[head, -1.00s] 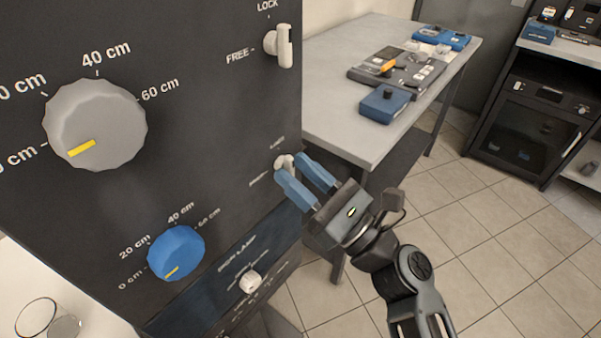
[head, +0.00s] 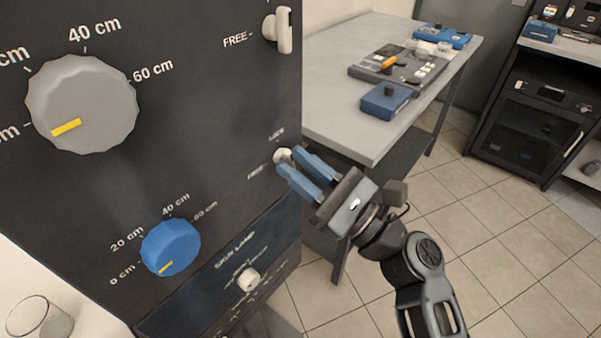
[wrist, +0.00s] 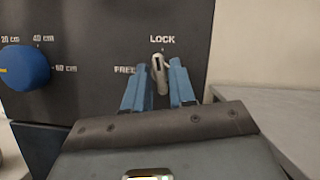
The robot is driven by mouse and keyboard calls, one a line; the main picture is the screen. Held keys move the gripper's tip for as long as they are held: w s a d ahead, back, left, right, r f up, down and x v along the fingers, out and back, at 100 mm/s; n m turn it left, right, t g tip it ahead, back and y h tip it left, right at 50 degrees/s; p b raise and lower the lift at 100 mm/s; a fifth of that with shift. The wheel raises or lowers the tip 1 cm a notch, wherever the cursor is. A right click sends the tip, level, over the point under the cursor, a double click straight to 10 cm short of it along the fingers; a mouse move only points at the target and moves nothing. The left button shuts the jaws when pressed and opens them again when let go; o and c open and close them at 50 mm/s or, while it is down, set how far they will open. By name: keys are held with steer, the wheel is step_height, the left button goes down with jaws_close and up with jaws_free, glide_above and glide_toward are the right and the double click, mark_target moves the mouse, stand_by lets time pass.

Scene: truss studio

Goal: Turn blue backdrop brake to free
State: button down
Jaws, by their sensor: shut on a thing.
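The blue backdrop brake is a small off-white lever (head: 282,155) on the dark panel, in the row of the blue knob (head: 170,247). LOCK is printed above it and FREE to its left. In the wrist view the lever (wrist: 159,72) stands nearly upright, its top leaning slightly left, below the LOCK label. My gripper (head: 288,160) has its two blue fingers on either side of the lever, shut on it. The fingers (wrist: 160,80) hide part of the lever in the head view.
A similar white lever (head: 284,31) sits higher on the panel, beside the large grey knob (head: 82,104). A small white switch (head: 248,279) is below. A grey table (head: 350,136) with blue and dark boxes stands close to the right. A glass (head: 40,318) is at lower left.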

steer(key=n+g+b, duration=0.1)
steer(key=n, duration=0.1)
steer(key=n+g+b, duration=0.1)
steer(key=n, duration=0.2)
steer(key=shift+w+d+f+g+y, duration=0.1)
steer(key=shift+g+y, duration=0.2)
steer(key=shift+y, duration=0.1)
steer(key=n+g+b, duration=0.2)
steer(key=n, duration=0.4)
steer(key=n+g, duration=0.1)
steer(key=n, duration=0.1)
steer(key=n+g+h+b, duration=0.1)
steer(key=n, duration=0.1)
steer(key=shift+r, duration=0.25)
steer(key=shift+n+g+h, duration=0.5)
steer(key=shift+n+h, duration=0.1)
steer(key=shift+n, duration=1.3)
steer(key=c, duration=1.2)
jaws_free()
steer(key=shift+o, duration=0.2)
steer(key=shift+d, duration=0.1)
steer(key=b+v, duration=0.1)
steer(key=v, duration=0.6)
steer(key=shift+d, duration=0.25)
